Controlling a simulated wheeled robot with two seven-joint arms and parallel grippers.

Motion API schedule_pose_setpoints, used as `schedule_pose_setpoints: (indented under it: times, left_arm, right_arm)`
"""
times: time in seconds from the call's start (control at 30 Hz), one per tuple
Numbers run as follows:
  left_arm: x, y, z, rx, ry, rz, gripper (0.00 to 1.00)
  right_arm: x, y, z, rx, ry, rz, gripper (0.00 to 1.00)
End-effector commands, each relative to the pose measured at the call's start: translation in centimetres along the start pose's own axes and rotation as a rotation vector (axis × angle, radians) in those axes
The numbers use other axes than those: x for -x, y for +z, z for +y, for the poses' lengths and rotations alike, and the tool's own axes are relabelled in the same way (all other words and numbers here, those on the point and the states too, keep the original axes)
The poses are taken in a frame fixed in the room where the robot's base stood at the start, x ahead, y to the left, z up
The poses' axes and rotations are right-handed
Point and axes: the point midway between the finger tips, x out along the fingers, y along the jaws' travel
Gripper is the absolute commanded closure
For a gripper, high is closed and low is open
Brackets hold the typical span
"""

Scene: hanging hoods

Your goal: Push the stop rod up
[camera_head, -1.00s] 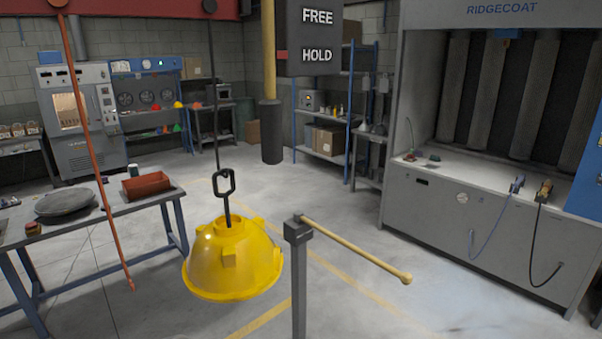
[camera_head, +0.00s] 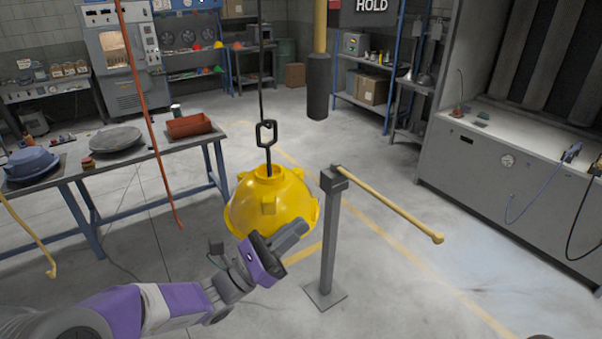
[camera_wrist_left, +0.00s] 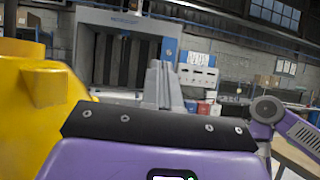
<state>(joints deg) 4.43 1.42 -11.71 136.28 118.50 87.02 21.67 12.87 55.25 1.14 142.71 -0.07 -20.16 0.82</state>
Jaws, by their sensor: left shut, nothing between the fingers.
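My right gripper is not in view.
An orange rod (camera_head: 147,110) hangs left, before a table (camera_head: 140,160). Open floor lies right.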

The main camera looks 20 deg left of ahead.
Motion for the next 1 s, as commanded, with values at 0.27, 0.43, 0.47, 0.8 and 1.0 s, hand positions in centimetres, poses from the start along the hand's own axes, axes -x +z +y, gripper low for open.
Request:
schedule_pose_setpoints:
  times: [0.27, 0.43, 0.47, 0.8, 1.0]
  left_arm:
    - [0.1, 7.7, 1.8, -0.038, 0.086, -0.249, 1.00]
    - [-2.4, 8.4, 1.9, -0.036, 0.085, -0.250, 1.00]
    - [-3.0, 8.5, 2.0, -0.036, 0.085, -0.249, 1.00]
    - [-9.7, 10.6, 2.6, -0.038, 0.086, -0.248, 1.00]
    - [-10.8, 12.7, 2.6, -0.038, 0.087, -0.246, 1.00]
  right_arm:
    - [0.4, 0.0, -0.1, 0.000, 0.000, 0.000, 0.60]
    - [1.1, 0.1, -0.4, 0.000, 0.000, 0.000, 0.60]
    - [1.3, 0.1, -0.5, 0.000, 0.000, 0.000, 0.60]
    - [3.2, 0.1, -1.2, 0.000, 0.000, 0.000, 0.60]
    - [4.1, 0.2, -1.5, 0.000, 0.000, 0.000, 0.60]
